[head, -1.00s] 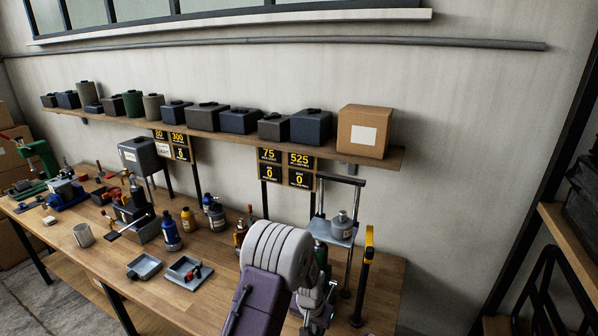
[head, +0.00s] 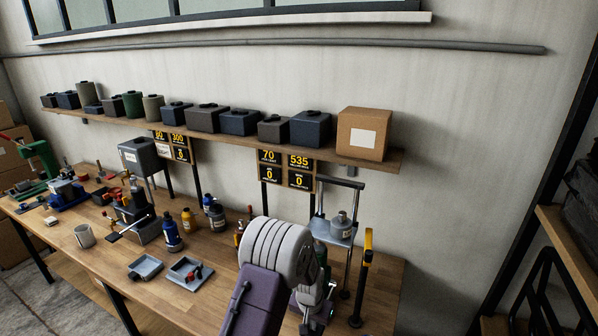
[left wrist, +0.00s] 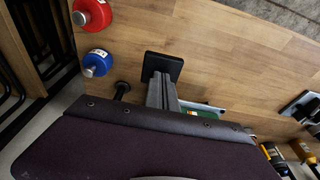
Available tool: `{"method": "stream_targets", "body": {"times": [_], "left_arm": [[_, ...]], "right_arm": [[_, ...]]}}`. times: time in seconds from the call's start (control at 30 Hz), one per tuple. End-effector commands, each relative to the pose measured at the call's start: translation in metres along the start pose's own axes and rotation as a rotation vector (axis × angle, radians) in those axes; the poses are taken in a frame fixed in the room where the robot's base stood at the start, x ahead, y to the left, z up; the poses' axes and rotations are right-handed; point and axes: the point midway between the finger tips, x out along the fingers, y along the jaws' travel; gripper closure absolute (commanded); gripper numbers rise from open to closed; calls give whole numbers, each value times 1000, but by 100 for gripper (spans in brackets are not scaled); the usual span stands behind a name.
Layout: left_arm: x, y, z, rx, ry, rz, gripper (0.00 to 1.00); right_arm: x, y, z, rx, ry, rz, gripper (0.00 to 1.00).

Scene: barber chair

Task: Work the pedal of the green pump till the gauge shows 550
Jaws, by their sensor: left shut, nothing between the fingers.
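The green pump (head: 321,256) stands at the right end of the bench, mostly hidden behind my left arm in the head view. A bit of green also shows past my wrist in the left wrist view (left wrist: 205,108). The display board (head: 299,161) under the shelf reads 535 at its upper right, with 70 beside it and zeros below. My left gripper (head: 314,314) is shut and empty, low beside the pump. A black square pad (left wrist: 163,67) lies just beyond grey bars in the left wrist view; I cannot tell whether it is the pedal. My right gripper is out of view.
A press frame (head: 353,183) holding a grey bottle (head: 341,224) and a yellow-topped post (head: 367,246) stand right of my arm. The shelf (head: 222,133) overhangs the bench's rear.

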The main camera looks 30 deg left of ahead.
Motion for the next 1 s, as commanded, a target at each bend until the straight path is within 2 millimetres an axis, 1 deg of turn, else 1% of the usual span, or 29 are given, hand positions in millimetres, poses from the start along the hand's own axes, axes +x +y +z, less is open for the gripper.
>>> {"method": "stream_targets", "body": {"times": [0.47,0.57,0.9,0.97,1.0], "left_arm": [[1,0,0,0,0,0,100],[10,0,1,0,-1,0,100],[58,0,5,0,0,0,100],[63,0,6,0,1,0,100],[58,0,4,0,1,0,100]], "right_arm": [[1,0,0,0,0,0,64],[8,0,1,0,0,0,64],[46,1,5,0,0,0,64],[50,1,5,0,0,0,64],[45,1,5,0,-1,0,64]]}}
